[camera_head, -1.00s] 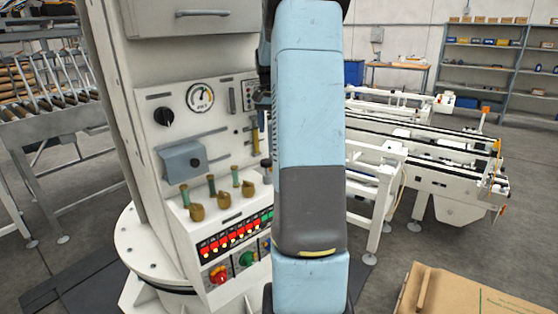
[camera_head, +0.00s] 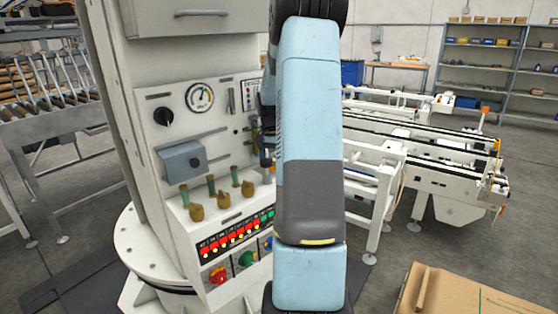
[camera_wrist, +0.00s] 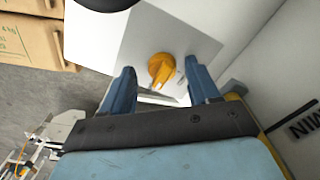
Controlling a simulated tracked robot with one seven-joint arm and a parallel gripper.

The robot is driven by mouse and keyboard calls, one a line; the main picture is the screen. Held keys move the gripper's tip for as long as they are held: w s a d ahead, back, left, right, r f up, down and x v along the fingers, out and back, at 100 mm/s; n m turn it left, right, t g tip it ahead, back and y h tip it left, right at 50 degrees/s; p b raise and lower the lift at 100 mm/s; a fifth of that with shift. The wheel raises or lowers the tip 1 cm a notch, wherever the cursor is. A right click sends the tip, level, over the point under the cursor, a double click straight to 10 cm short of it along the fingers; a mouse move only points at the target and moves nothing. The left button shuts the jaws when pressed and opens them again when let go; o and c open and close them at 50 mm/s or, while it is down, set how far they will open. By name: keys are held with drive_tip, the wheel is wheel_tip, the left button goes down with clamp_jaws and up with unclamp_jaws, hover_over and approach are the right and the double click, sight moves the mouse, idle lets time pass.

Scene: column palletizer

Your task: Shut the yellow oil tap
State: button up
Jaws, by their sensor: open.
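The yellow oil tap (camera_wrist: 162,68) shows in the wrist view as a rounded yellow handle on a pale grey plate. My gripper (camera_wrist: 160,76) is open, with one blue finger on each side of the tap. Gaps show between the fingers and the handle, and I see no contact. In the head view my gripper (camera_head: 266,158) is small, by the right edge of the white machine's panel, mostly behind my arm. The tap cannot be made out clearly there.
The white panel (camera_head: 225,130) carries a gauge (camera_head: 199,97), a black knob (camera_head: 163,117) and a grey-blue box (camera_head: 184,161). Several brass pieces with green handles (camera_head: 223,199) stand on the ledge below, above red and green buttons. Cardboard boxes (camera_wrist: 33,40) lie at the wrist view's upper left.

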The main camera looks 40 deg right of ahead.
drive_tip(key=shift+f, duration=0.1)
drive_tip(key=c, duration=1)
